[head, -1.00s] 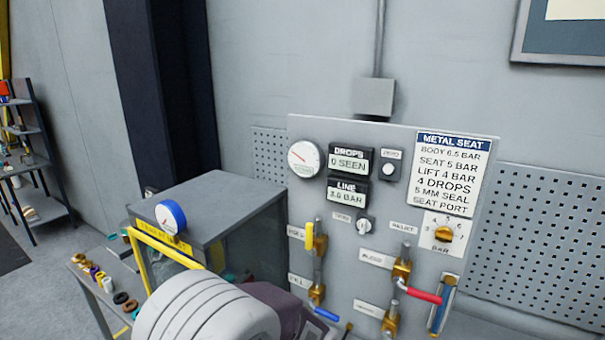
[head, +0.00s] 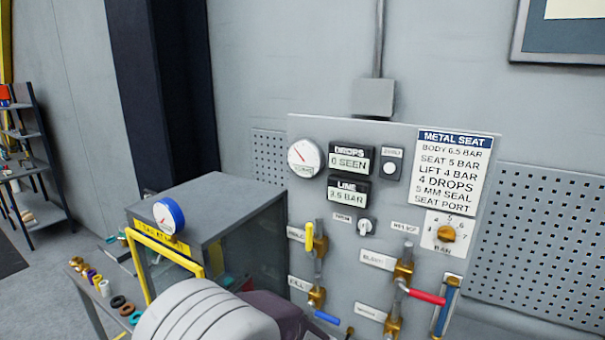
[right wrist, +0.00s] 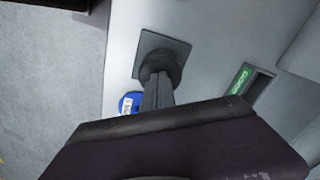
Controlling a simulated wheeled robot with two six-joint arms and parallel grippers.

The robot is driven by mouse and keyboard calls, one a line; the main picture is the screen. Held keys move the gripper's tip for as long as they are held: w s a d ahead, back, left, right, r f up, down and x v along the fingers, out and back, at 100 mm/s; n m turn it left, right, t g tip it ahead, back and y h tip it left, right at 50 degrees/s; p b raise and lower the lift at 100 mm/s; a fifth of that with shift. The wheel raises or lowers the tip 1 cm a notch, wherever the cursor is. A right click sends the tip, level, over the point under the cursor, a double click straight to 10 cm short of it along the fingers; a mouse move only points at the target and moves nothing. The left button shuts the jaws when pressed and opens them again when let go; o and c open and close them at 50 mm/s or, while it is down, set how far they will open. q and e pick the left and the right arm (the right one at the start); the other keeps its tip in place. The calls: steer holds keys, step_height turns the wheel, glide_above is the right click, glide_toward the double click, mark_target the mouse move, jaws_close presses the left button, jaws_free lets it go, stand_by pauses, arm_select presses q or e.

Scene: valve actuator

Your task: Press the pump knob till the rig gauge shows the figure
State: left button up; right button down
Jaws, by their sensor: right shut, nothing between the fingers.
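The pump knob (right wrist: 160,66) is black and round on a square dark plate in the right wrist view. My right gripper (right wrist: 158,94) is shut and empty, its fingertips against or just in front of the knob; contact is hard to tell. In the head view my right arm covers that spot. On the rig panel (head: 372,270), the LINE display (head: 347,192) seems to read 3.5 BAR, and the DROPS display (head: 350,160) reads 0 SEEN. A round dial gauge (head: 305,158) has a red needle pointing upper left. My left gripper is out of view.
A card (head: 453,172) lists body 6.5, seat 5 and lift 4 bar. Yellow (head: 310,237), blue (head: 327,317) and red (head: 427,297) valve handles project from the panel. A grey cabinet (head: 225,210) with a blue-rimmed gauge (head: 168,217) stands left.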

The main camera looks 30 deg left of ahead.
steer(key=shift+f+b, duration=0.55)
steer(key=shift+f, duration=0.35)
steer(key=shift+r+p, duration=2.8)
steer(key=shift+r, duration=0.6)
steer(key=shift+f, duration=0.2)
steer(key=shift+f+b, duration=2.6)
steer(key=shift+f, duration=0.55)
steer(key=shift+r, duration=0.1)
step_height(320, 180, up, 6)
steer(key=p, duration=0.5)
steer(key=shift+r+p, duration=0.25)
steer(key=shift+p, duration=0.05)
